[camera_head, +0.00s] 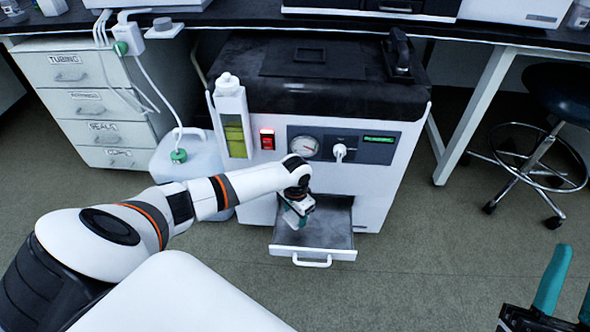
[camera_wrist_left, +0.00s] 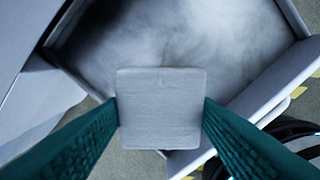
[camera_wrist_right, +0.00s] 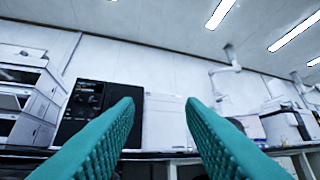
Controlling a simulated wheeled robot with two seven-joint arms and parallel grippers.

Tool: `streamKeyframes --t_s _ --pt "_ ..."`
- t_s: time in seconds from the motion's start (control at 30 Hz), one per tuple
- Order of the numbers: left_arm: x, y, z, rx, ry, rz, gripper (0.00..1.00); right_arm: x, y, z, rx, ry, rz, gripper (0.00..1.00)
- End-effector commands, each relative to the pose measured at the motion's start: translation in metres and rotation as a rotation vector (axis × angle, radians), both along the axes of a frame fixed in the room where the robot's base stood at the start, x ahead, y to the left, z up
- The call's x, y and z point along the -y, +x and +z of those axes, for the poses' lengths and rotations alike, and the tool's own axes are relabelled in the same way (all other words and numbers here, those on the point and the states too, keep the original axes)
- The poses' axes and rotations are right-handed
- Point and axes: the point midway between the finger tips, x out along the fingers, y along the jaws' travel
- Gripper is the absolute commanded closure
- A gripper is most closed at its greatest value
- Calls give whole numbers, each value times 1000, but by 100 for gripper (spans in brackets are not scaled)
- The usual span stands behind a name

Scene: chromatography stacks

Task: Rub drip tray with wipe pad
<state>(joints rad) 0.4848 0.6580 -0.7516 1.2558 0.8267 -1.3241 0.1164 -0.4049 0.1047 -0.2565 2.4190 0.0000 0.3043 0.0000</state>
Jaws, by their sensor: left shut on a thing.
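The drip tray (camera_head: 330,222) is a grey drawer pulled out at the bottom front of a pump cabinet, with a white handle at its front. In the left wrist view its floor (camera_wrist_left: 190,45) shows dark and pale smudges. My left gripper (camera_head: 297,214) is over the tray's left part, pointing down. It is shut on the wipe pad, a light grey square block (camera_wrist_left: 160,105) between its green fingers. I cannot tell whether the pad touches the tray floor. My right gripper (camera_head: 560,285) is open and empty at the lower right, away from the tray.
The pump cabinet (camera_head: 385,185) stands behind the tray, with a gauge and a red switch. A white jug (camera_head: 185,158) and a drawer unit (camera_head: 95,105) stand to the left. A stool (camera_head: 540,160) is at the right. The floor in front is clear.

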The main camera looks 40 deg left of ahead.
Motion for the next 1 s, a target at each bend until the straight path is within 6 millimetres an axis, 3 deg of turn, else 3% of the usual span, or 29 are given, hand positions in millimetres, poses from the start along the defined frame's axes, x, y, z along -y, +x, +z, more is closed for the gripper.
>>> streamKeyframes --t_s 0.5,1.0 --pt "0 -1 12 0 0 1 65 -1 27 -38 -306 -88 -18 64" --pt "-1 -3 21 0 0 2 65 4 37 -82 -598 -167 -33 64"
